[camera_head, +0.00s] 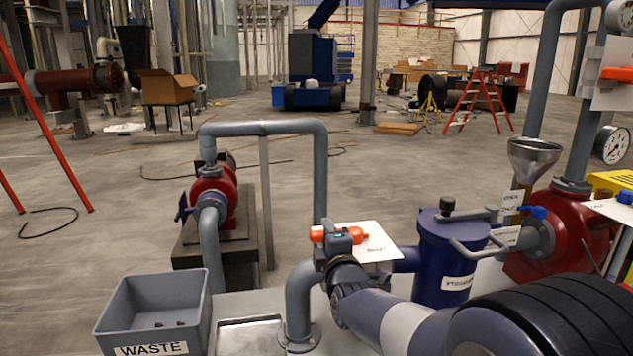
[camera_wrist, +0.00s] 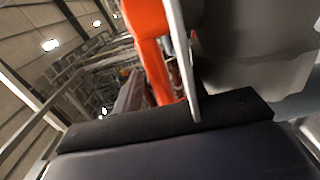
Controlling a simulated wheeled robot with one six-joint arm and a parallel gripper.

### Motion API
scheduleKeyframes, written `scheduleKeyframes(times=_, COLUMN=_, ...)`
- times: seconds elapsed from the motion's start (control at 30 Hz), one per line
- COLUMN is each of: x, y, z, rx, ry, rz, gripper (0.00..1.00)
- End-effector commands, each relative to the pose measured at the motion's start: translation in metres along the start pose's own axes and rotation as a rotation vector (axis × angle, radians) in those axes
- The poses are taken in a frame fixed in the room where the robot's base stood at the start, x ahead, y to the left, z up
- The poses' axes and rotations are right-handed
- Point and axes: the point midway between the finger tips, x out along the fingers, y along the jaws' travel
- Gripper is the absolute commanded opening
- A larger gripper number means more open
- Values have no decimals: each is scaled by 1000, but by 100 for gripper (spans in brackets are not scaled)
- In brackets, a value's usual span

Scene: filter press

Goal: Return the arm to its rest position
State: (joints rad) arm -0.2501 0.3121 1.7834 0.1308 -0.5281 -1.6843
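My arm reaches in from the bottom right of the head view. My gripper (camera_head: 337,243) is at its end, right by an orange valve handle (camera_head: 355,234) on the grey pipe. A white tag plate (camera_head: 375,243) is beside the handle. In the wrist view the orange handle (camera_wrist: 148,40) and the thin edge of a pale plate (camera_wrist: 181,60) stand close beyond the dark bar of my gripper (camera_wrist: 170,125). The fingertips are not clear, so I cannot tell whether they touch or hold the handle.
A grey WASTE bin (camera_head: 152,310) stands at the lower left. A blue strainer vessel (camera_head: 447,258) and a red pump body (camera_head: 555,240) with a metal funnel (camera_head: 533,158) are close on the right. A grey pipe (camera_head: 262,128) arches behind my gripper. Open floor lies beyond.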

Motion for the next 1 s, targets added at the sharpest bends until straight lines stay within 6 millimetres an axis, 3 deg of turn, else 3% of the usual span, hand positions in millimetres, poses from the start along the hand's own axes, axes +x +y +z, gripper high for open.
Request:
scheduleKeyframes(times=0.1, x=16, y=-1, z=0, rx=0, ry=0, rz=-1, gripper=40)
scheduleKeyframes(times=0.3, x=31, y=-1, z=0, rx=0, ry=0, rz=-1, gripper=40)
scheduleKeyframes(times=0.77, x=28, y=0, z=0, rx=0, ry=5, rz=1, gripper=40)
scheduleKeyframes(times=1.0, x=6, y=1, z=0, rx=0, ry=1, rz=0, gripper=40)
